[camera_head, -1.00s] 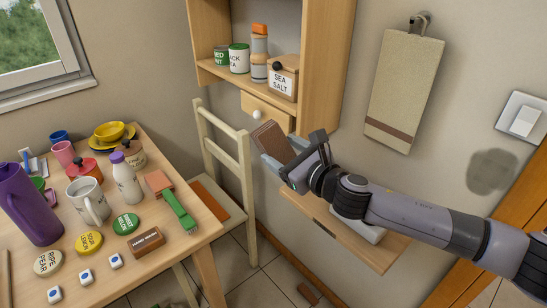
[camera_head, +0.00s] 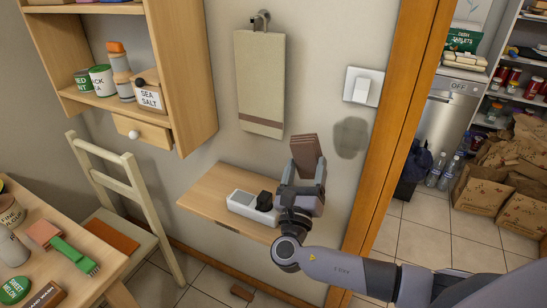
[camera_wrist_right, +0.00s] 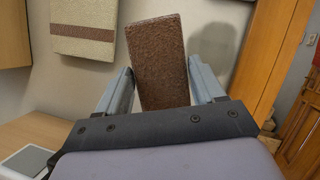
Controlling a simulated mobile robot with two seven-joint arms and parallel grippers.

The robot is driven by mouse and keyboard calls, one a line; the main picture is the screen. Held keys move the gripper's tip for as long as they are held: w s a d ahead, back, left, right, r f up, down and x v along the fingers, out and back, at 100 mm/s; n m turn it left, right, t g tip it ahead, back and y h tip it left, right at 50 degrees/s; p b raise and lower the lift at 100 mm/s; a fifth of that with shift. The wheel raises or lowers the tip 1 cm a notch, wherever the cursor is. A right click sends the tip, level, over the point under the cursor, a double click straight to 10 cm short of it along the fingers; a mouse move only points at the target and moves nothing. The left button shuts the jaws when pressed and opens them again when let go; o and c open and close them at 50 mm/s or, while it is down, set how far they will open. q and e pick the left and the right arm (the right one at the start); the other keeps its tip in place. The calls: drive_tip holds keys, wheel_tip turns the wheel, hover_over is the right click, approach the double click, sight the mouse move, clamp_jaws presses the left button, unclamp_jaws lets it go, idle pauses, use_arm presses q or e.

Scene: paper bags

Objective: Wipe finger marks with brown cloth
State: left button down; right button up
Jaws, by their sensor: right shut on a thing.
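A dark grey smudge (camera_head: 350,137), the finger marks, is on the wall below the light switch; it also shows in the right wrist view (camera_wrist_right: 213,45). My right gripper (camera_head: 304,182) is shut on a flat brown cloth (camera_head: 306,156), which stands up between the fingers; the cloth fills the middle of the right wrist view (camera_wrist_right: 158,62). The cloth is left of the smudge and a little lower, not covering it. I cannot tell how far it is from the wall. My left gripper is not in view.
A small wall shelf (camera_head: 210,196) bears a white device (camera_head: 246,204) close beside my right gripper. A beige towel (camera_head: 260,80) hangs at upper left of the smudge. A light switch (camera_head: 362,86) and a wooden door frame (camera_head: 398,120) are near it. Paper bags (camera_head: 485,188) stand beyond the doorway.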

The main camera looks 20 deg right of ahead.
drive_tip(key=d, duration=0.1)
drive_tip(key=d+h, duration=0.1)
drive_tip(key=d, duration=0.1)
drive_tip(key=shift+s+f+m+g, duration=0.15)
drive_tip(key=shift+f+m+g, duration=0.1)
drive_tip(key=shift+m+g, duration=0.15)
drive_tip(key=shift+w+d+b, duration=0.6)
drive_tip(key=shift+w+d, duration=0.7)
drive_tip(key=shift+d, duration=0.3)
drive_tip(key=shift+w+d+b, duration=0.35)
drive_tip(key=shift+w+d, duration=0.25)
drive_tip(key=shift+d, duration=0.1)
drive_tip(key=shift+s, duration=0.1)
